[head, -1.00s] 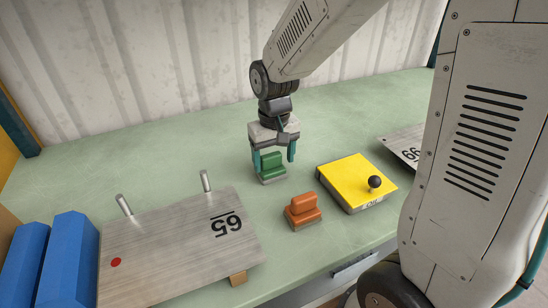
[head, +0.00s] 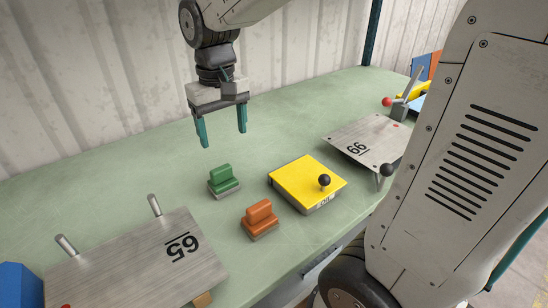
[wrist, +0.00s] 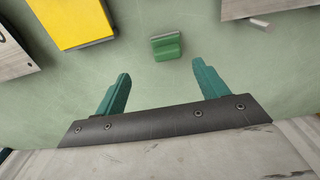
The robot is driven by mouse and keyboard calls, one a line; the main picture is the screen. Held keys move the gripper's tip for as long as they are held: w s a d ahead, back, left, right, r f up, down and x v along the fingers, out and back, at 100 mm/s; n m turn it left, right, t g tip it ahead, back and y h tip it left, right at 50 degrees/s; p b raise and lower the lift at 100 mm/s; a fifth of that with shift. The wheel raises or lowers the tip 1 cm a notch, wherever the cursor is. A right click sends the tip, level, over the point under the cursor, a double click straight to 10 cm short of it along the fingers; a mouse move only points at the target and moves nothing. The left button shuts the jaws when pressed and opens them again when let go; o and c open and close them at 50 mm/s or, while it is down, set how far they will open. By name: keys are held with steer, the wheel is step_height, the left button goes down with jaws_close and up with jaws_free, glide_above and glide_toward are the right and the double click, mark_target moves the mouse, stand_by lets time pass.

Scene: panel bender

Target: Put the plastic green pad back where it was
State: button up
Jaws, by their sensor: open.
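The green pad (head: 222,179), a small block with a raised grip on a grey base, sits upright on the pale green bench, behind and left of an orange pad (head: 260,217) of like shape. It also shows in the wrist view (wrist: 166,46), beyond the fingertips. My gripper (head: 225,142) is open and empty, with teal fingers pointing down, raised above the bench and apart from the green pad. The open fingers also show in the wrist view (wrist: 166,80), with only bench between them.
A yellow box (head: 306,180) with a black knob stands right of the pads. A metal plate marked 65 (head: 130,262) with two upright pegs lies at front left. A plate marked 66 (head: 365,143) is at right. The bench behind the pads is clear.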

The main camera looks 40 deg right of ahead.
steer(key=s+d+t, duration=0.1)
steer(key=s+d, duration=0.1)
steer(key=s, duration=1.8)
steer(key=shift+d+r, duration=0.35)
steer(key=shift+r, duration=0.05)
